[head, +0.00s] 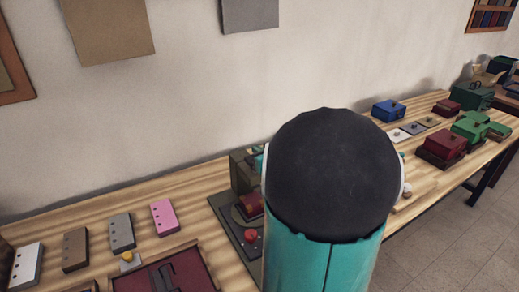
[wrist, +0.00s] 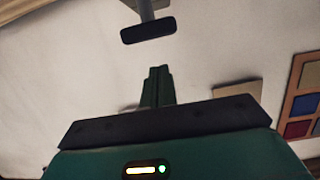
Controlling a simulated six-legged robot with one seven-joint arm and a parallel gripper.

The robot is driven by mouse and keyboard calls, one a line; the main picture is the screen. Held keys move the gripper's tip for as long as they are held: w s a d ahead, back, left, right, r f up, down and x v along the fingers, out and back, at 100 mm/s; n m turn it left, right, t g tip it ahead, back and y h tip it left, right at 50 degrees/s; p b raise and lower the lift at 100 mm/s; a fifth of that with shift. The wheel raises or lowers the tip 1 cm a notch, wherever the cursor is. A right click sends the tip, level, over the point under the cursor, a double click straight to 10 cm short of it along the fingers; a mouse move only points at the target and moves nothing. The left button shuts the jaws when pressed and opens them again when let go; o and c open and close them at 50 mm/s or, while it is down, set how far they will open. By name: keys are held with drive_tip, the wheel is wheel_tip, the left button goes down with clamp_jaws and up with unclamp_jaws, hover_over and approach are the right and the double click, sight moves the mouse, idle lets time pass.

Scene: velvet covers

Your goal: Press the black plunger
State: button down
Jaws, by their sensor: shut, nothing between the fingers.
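In the wrist view, my gripper (wrist: 158,72) shows as slim green fingers held together beyond its dark-edged green hand. Nothing is between them. Above the fingertips in that picture is a black bar (wrist: 148,30) on a grey stem, apart from them. I cannot tell for sure whether this bar is the black plunger. In the head view, my teal arm and its dark round joint cover the middle of the bench and hide the gripper. Just left of the arm, a dark device (head: 242,172) stands on a grey base (head: 222,222), partly hidden. No black plunger can be made out there.
A red knob (head: 250,236) and a dark red block (head: 251,203) sit on that base. A maroon tray (head: 150,280) and several small plates, one pink (head: 164,217), lie left. Coloured boxes, including a blue one (head: 388,110), stand on the right of the wooden bench.

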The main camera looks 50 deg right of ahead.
drive_tip(key=shift+s+f, duration=0.1)
drive_tip(key=shift+f, duration=1.1)
drive_tip(key=shift+f, duration=1.9)
drive_tip(key=shift+a+f, duration=0.1)
